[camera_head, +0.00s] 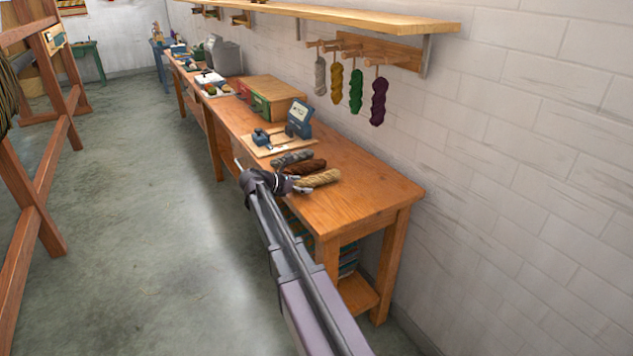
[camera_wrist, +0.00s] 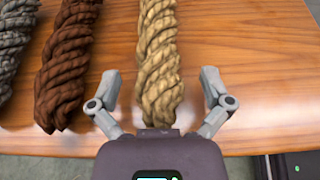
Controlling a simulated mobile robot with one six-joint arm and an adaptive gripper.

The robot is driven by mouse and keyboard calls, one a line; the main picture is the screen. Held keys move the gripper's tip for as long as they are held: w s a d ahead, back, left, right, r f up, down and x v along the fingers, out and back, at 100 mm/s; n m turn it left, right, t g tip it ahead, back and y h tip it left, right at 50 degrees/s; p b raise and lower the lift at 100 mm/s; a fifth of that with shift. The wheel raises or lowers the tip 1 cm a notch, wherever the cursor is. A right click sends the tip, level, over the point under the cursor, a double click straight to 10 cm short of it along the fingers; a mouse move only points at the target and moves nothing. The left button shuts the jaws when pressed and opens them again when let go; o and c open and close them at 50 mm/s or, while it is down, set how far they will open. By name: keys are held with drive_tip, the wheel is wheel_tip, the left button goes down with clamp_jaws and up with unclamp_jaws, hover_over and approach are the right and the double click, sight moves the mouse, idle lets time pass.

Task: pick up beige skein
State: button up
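The beige skein (camera_head: 318,178) is a twisted roll lying on the wooden workbench (camera_head: 345,205), nearest the bench's right end of three skeins. In the wrist view the beige skein (camera_wrist: 159,60) runs away from me up the picture's middle, its near end at my gripper's palm. My gripper (camera_wrist: 162,85) is open, with one finger on each side of the skein and a gap on both sides. In the head view my gripper (camera_head: 297,186) is at the bench's front edge by the skein; its fingers are hard to make out there.
A brown skein (camera_wrist: 66,65) and a grey skein (camera_wrist: 12,45) lie left of the beige one. Behind them are a board with a blue device (camera_head: 299,118) and a wooden box (camera_head: 268,95). Several skeins (camera_head: 356,92) hang on wall pegs. The bench's right end is clear.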

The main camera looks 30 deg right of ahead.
drive_tip(key=c, duration=1)
drive_tip(key=shift+r, duration=0.15)
wheel_tip(320, 180, up, 3)
drive_tip(key=p, duration=0.3)
drive_tip(key=s+a, duration=0.2)
drive_tip(key=s, duration=0.3)
drive_tip(key=s+a+r+p, duration=0.1)
drive_tip(key=s+a, duration=0.1)
drive_tip(key=s, duration=0.3)
drive_tip(key=s+a+p, duration=0.1)
drive_tip(key=s+a, duration=0.1)
drive_tip(key=s, duration=0.2)
drive_tip(key=shift+s+a+r, duration=0.1)
drive_tip(key=shift+s+r, duration=0.25)
drive_tip(key=shift+s, duration=0.05)
